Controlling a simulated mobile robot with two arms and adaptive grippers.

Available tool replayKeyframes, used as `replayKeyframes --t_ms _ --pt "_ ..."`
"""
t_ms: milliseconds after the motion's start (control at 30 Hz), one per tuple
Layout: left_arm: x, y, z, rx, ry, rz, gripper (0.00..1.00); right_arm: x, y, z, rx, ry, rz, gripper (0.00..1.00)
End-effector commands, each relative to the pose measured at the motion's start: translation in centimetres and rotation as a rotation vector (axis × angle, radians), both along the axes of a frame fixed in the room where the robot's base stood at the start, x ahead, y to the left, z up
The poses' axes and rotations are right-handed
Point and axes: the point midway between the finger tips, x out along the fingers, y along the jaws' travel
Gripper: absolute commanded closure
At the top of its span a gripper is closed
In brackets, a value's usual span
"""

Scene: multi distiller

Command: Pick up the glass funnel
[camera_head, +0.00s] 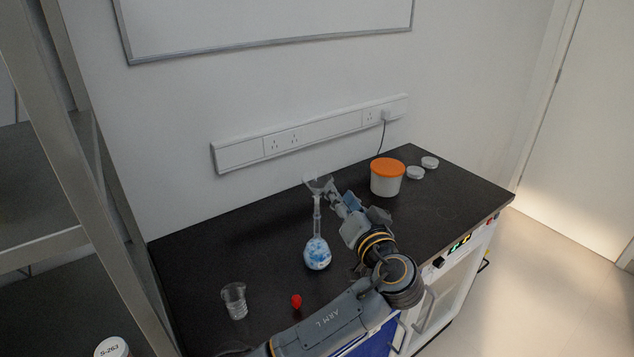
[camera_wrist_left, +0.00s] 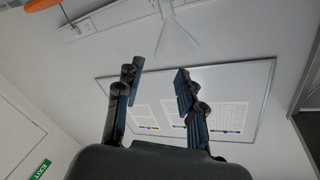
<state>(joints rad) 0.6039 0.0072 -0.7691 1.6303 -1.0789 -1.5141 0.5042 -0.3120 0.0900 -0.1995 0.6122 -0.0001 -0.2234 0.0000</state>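The clear glass funnel (camera_head: 318,183) sits at the mouth of a long-necked flask (camera_head: 317,252) with blue and white contents, on the black bench. In the left wrist view the funnel (camera_wrist_left: 177,38) shows as a pale cone just beyond the fingertips. My left gripper (camera_head: 336,196) is at the funnel's right side, near the top of the flask neck. In the left wrist view its two fingers (camera_wrist_left: 157,77) are apart with nothing between them. Whether a finger touches the funnel cannot be told. My right gripper is not in view.
A white tub with an orange lid (camera_head: 387,177) stands behind and right of my gripper, beside two white lids (camera_head: 415,172). A glass beaker (camera_head: 234,301) and a small red object (camera_head: 296,301) are at the front left. A wall socket strip (camera_head: 310,133) runs behind the bench.

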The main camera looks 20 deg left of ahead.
Motion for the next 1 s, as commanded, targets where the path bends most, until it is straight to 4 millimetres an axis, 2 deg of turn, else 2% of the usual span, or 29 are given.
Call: replayKeyframes --t_ms 67,167,267,467,633,867,900,1000 --pt "0.9 0.7 0.2 0.003 0.0 0.002 0.62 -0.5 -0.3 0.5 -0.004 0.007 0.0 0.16" --pt "1.5 1.1 0.1 0.0 0.001 0.001 0.62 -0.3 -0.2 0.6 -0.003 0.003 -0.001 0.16" --pt "2.1 1.5 0.1 0.001 0.0 0.002 0.62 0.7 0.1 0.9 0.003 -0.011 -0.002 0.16" --pt "4.5 3.3 0.3 0.003 0.0 0.002 0.62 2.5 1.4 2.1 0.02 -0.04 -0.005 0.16" --pt "6.0 4.3 0.1 0.001 0.0 0.001 0.62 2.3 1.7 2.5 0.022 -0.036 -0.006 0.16" --pt "6.2 4.4 -0.1 -0.001 0.001 0.0 0.62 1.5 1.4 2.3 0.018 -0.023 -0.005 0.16" --pt "6.2 4.4 -0.1 -0.001 0.001 0.0 0.64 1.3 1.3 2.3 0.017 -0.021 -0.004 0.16" --pt "6.2 4.4 -0.1 -0.001 0.001 0.0 0.84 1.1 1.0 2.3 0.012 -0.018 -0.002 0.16"
